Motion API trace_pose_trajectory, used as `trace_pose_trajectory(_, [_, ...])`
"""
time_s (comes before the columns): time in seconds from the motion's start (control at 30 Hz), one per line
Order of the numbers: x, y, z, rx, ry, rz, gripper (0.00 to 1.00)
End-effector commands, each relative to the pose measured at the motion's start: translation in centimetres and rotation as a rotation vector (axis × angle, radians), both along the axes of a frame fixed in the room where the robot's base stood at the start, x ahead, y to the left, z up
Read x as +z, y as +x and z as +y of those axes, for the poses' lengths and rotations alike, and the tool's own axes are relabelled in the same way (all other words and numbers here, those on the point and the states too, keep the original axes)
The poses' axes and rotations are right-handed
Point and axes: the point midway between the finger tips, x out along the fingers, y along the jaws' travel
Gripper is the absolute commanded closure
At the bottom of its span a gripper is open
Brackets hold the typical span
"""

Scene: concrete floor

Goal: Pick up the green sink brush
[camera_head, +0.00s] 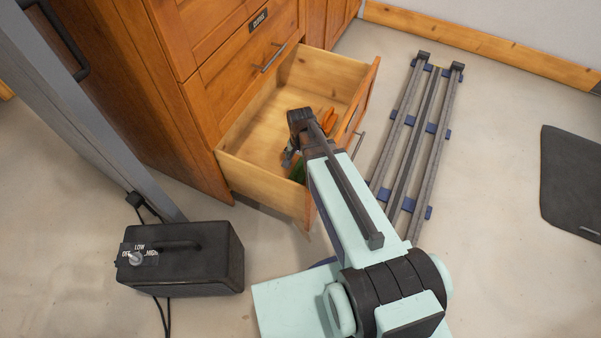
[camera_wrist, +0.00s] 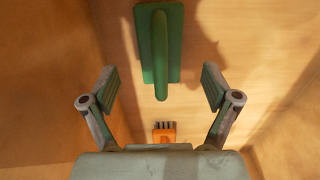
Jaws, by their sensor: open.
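The green sink brush (camera_wrist: 160,45) lies on the bottom of the open wooden drawer (camera_head: 240,180). In the wrist view it stands lengthwise at the top centre, with a rectangular green body and a rounded handle along its middle. In the head view only a small green part of it (camera_head: 298,170) shows beside my arm. My gripper (camera_wrist: 158,88) is open and empty. Its two fingers are to the left and right of the brush's line, apart from it. In the head view my arm reaches over the drawer front and hides most of the gripper.
An orange item with dark bristles (camera_wrist: 164,132) lies in the drawer, close to the brush; orange also shows in the head view (camera_head: 328,120). Drawer walls (camera_wrist: 110,60) rise at the sides. A black box (camera_head: 185,260) stands on the floor at left; rails (camera_head: 415,135) lie at right.

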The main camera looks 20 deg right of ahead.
Motion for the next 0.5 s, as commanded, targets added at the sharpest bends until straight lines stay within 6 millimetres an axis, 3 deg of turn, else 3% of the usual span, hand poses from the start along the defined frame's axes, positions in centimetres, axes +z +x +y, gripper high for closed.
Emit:
trace_pose_trajectory(0.3, [-4.3, 0.1, 0.0, 0.000, 0.000, 0.001, 0.12])
trace_pose_trajectory(0.5, [-4.6, 0.0, 0.0, 0.000, 0.000, 0.000, 0.12])
